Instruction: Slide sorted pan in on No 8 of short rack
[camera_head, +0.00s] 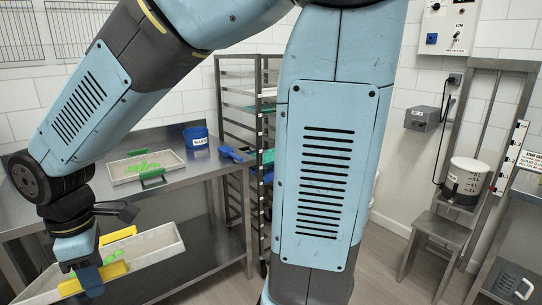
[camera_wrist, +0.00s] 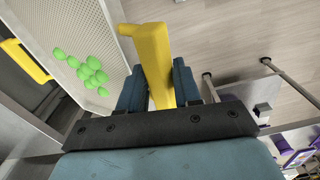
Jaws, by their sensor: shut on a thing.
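My gripper (camera_head: 90,272) is shut on the yellow handle (camera_wrist: 154,62) of a pale, perforated pan (camera_head: 163,241). The pan hangs in front of the steel table at lower left. Bright green gummies (camera_wrist: 88,72) lie in it, and a second yellow handle (camera_head: 118,235) is on its far side. The wrist view shows the handle between my fingers and the pan (camera_wrist: 105,30) to the left. A steel rack (camera_head: 225,100) stands beyond the table's right end. My arm hides much of it, and no level number is readable.
On the steel table (camera_head: 100,205) sit another pan (camera_head: 119,178) with green handles and green pieces, a blue bucket (camera_head: 196,138) and a blue scoop (camera_head: 235,154). A steel stand with a white container (camera_head: 466,181) is at right. Grey floor (camera_head: 395,255) shows between.

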